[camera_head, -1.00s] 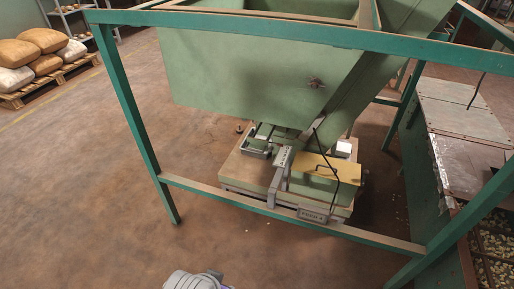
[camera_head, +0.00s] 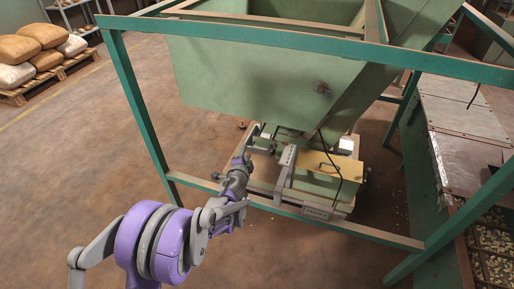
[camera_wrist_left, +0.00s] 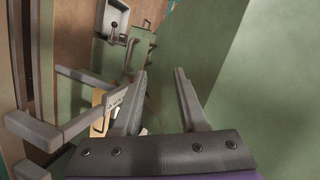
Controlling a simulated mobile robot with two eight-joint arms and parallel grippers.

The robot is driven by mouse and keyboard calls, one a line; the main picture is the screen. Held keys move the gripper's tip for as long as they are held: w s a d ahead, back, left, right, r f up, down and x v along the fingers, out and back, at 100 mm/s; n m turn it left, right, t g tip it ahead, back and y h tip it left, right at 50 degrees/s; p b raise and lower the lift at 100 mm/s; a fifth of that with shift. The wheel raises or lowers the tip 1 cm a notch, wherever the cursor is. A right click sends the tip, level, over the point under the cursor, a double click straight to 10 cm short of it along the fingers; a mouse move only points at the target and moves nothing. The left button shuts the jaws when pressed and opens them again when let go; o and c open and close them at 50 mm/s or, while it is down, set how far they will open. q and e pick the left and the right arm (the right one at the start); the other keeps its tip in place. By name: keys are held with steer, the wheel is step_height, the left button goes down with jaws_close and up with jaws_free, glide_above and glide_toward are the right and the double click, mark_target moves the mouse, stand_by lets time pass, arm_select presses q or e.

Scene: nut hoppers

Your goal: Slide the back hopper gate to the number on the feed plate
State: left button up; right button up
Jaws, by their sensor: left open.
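The green hopper (camera_head: 240,75) hangs inside the green frame, with grey gate hardware (camera_head: 264,141) under its mouth. A small plate (camera_head: 316,213) with blurred lettering is on the front rail; I cannot read it. A grey bar with small marks (camera_wrist_left: 117,98) shows in the left wrist view. A grey tray-like part with a dark knob (camera_wrist_left: 114,22) lies farther off there. My left gripper (camera_head: 248,155) reaches over the front rail, left of the yellow-lidded box; in the wrist view its fingers (camera_wrist_left: 160,74) are apart with nothing between them. My right gripper is out of view.
The frame's top bar (camera_head: 300,46) and lower front rail (camera_head: 380,236) bound the work space. A yellow-topped box (camera_head: 318,165) with a thin black cable stands right of the gripper. A metal bench (camera_head: 460,125) is at right. Sacks (camera_head: 35,38) lie far left; the floor between is clear.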

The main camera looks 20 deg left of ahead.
arm_select(q)
steer(key=w+d+f+m+t+h+p, duration=0.1)
steer(key=w+f+m+h, duration=0.15)
steer(key=f, duration=0.25)
steer(key=w+f+m+h, duration=0.1)
steer(key=w+f+m, duration=0.1)
steer(key=f+m, duration=0.2)
steer(key=shift+n, duration=0.25)
steer(key=x, duration=1)
steer(key=shift+w+f, duration=0.15)
steer(key=shift+w, duration=0.2)
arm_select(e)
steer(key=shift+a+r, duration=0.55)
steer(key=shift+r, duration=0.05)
arm_select(q)
jaws_close()
steer(key=shift+y, duration=0.25)
